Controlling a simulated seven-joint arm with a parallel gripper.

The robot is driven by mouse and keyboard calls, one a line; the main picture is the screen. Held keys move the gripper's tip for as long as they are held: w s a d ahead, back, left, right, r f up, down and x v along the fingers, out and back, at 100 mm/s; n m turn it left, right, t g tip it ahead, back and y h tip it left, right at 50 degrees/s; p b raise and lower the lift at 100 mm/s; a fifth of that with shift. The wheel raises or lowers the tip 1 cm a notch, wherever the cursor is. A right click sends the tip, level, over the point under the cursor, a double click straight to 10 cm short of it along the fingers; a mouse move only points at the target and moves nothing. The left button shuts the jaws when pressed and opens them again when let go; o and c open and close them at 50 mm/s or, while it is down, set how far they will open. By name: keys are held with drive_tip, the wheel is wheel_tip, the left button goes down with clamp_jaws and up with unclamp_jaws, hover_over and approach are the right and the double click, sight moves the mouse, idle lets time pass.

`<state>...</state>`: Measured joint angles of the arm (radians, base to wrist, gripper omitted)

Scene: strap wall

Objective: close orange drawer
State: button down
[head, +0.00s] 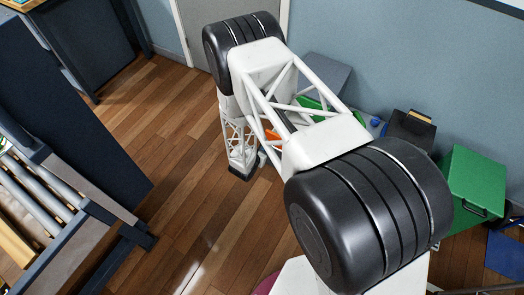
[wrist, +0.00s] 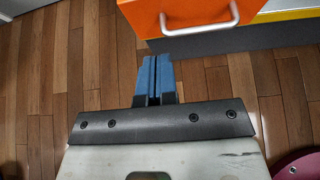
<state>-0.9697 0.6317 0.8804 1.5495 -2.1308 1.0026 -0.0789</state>
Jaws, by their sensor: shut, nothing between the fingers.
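The orange drawer (wrist: 180,14) is at the top of the wrist view, with a pale bar handle (wrist: 200,30) on its front. Its front stands out past the yellow front (wrist: 283,12) beside it, so it looks at least partly open. My gripper (wrist: 157,60) has blue fingers shut together and empty. The fingertips are near the drawer's lower front edge, left of the handle; I cannot tell whether they touch it. In the head view, only a small orange patch (head: 271,134) shows behind my arm, which hides most of the drawer.
Wood floor (head: 180,150) is clear to the left of my arm. A green box (head: 474,184) and a dark bin (head: 411,128) stand by the wall at right. A dark-framed rack (head: 60,230) is at left. A dark pink round thing (wrist: 298,165) is at lower right.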

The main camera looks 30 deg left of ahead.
drive_tip(key=shift+w+r+x, duration=0.15)
drive_tip(key=shift+r+x, duration=0.15)
drive_tip(key=shift+x, duration=1.6)
drive_tip(key=shift+w+r+x, duration=0.2)
drive_tip(key=shift+r+x, duration=0.05)
drive_tip(key=shift+x, duration=1.65)
drive_tip(key=shift+w+r+x, duration=0.15)
drive_tip(key=shift+r+x, duration=0.15)
drive_tip(key=shift+x, duration=1.6)
drive_tip(key=shift+w, duration=0.1)
drive_tip(key=w, duration=1.4)
drive_tip(key=shift+s, duration=0.25)
drive_tip(key=shift+s+f+v, duration=0.15)
drive_tip(key=shift+f+v, duration=0.1)
drive_tip(key=shift+v, duration=1.95)
drive_tip(key=shift+s+f+v, duration=0.15)
drive_tip(key=shift+f+v, duration=0.1)
drive_tip(key=shift+v, duration=1.95)
drive_tip(key=shift+s+f+v, duration=0.15)
drive_tip(key=shift+f+v, duration=0.1)
drive_tip(key=shift+v, duration=1.95)
